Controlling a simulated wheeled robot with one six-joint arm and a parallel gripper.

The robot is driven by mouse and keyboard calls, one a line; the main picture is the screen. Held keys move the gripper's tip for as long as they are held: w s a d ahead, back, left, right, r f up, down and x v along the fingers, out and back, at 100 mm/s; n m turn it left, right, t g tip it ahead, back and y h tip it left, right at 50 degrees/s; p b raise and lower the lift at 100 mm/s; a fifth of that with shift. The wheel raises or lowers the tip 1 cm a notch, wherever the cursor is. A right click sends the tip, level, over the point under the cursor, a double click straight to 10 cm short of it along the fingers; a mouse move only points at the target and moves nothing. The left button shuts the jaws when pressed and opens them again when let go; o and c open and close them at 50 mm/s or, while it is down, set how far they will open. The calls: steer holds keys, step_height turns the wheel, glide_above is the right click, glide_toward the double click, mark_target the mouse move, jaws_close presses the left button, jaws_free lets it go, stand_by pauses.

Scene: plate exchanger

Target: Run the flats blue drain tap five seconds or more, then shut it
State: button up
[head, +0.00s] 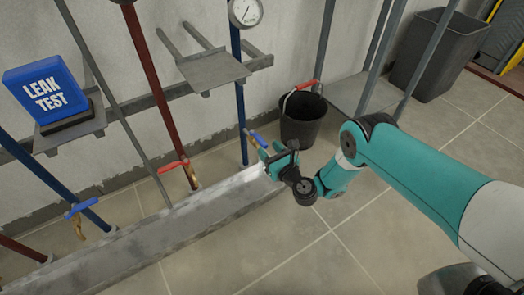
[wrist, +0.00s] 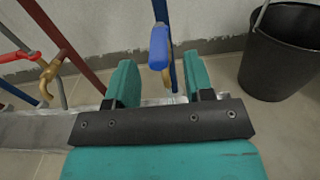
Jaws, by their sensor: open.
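Two blue-handled drain taps show in the head view; no label I can read says which is the flats one. The right blue tap (head: 257,138), on a blue pipe, is just beyond my gripper (head: 273,161). In the wrist view, its blue handle (wrist: 159,46) stands ahead of and between the two teal fingers of my gripper (wrist: 161,80), with brass below it. My gripper is open, with nothing seen held. The left blue tap (head: 82,208) has a brass spout over the trough. I cannot make out any running water.
A grey metal trough (head: 150,235) runs below the taps. A red-handled tap (head: 172,166) stands left of the right blue tap. A black bucket (head: 302,122) stands close behind my gripper. A blue "LEAK TEST" block (head: 45,88) sits on a shelf. Floor in front is clear.

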mark_target(258, 138)
steer(key=w+a+b, duration=0.1)
steer(key=b, duration=0.5)
steer(key=shift+w+f+b, duration=0.1)
steer(key=shift+f+b, duration=0.25)
steer(key=shift+b, duration=0.05)
steer(key=b, duration=0.2)
steer(key=shift+b, duration=0.4)
steer(key=shift+w+a+r+p, duration=0.3)
steer(key=shift+a+r+p, duration=0.05)
steer(key=shift+r, duration=0.05)
steer(key=shift+x, duration=1.1)
steer(key=shift+d, duration=0.1)
steer(key=shift+c, duration=0.5)
jaws_close()
